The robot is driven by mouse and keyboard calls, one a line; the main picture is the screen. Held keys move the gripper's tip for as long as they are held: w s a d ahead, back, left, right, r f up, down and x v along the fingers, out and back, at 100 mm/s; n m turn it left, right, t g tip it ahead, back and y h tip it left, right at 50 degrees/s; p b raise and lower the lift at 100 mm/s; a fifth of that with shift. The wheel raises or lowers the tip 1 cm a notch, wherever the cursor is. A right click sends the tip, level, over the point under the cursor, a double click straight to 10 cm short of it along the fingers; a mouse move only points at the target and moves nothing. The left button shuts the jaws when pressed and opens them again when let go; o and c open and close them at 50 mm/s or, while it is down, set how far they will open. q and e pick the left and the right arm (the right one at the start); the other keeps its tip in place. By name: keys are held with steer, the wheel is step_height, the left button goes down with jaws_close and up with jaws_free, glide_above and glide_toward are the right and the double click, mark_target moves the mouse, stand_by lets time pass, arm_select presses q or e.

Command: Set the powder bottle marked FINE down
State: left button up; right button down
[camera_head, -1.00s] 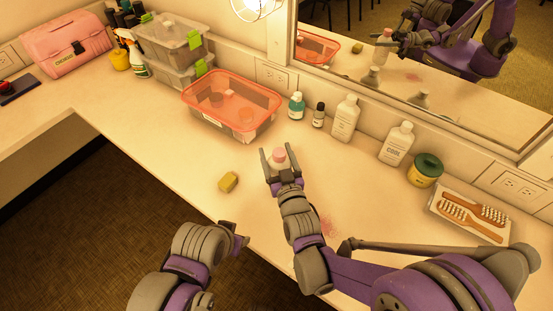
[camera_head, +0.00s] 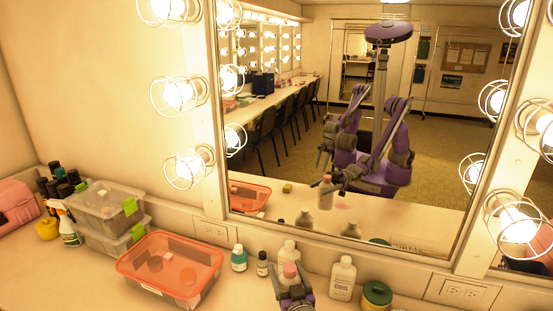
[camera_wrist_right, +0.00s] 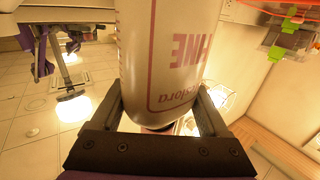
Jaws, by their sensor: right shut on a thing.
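The FINE powder bottle (camera_head: 289,272) is pale with a pink cap, near the bottom of the head view. My right gripper (camera_head: 291,287) is shut around it. In the right wrist view the FINE bottle (camera_wrist_right: 170,60) stands between both fingers, its lettering upside down in the picture. The bottle's base is out of frame there and hidden by the gripper in the head view, so I cannot tell whether it touches the counter. Its reflection, upright, shows in the mirror (camera_head: 360,110). My left gripper is not directly in view.
Behind the held bottle stands another white bottle (camera_head: 287,248). The COOL bottle (camera_head: 342,280) and a green-lidded jar (camera_head: 376,295) are to its right. A small dark bottle (camera_head: 262,264), a teal bottle (camera_head: 239,258) and an orange-lidded bin (camera_head: 168,265) are to its left.

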mark_target(283, 282)
steer(key=w+d+m+h+p, duration=0.1)
steer(key=w+d+h, duration=0.1)
steer(key=d, duration=0.6)
steer(key=w+d+m+h+p, duration=0.1)
steer(key=w+d+m+h, duration=0.15)
steer(key=d, duration=0.45)
steer(key=s+a+n+y+b, duration=0.1)
steer(key=s+a, duration=0.2)
steer(key=a, duration=0.2)
steer(key=s+a+n+y+b, duration=0.1)
steer(key=s+a+y, duration=0.1)
steer(key=a, duration=0.3)
steer(key=s+a+n+y+b, duration=0.1)
steer(key=s+a+n+y, duration=0.1)
steer(key=s+a, duration=0.2)
steer(key=shift+s+a+r, duration=0.1)
steer(key=shift+a+r, duration=0.1)
steer(key=shift+a, duration=0.3)
steer(key=shift+a+r, duration=0.15)
steer(key=shift+a, duration=0.3)
step_height(283, 282, down, 10)
steer(key=a+b, duration=0.1)
steer(key=b, duration=0.1)
steer(key=shift+s, duration=0.4)
steer(key=shift+y, duration=0.25)
steer(key=shift+f, duration=0.1)
jaws_free()
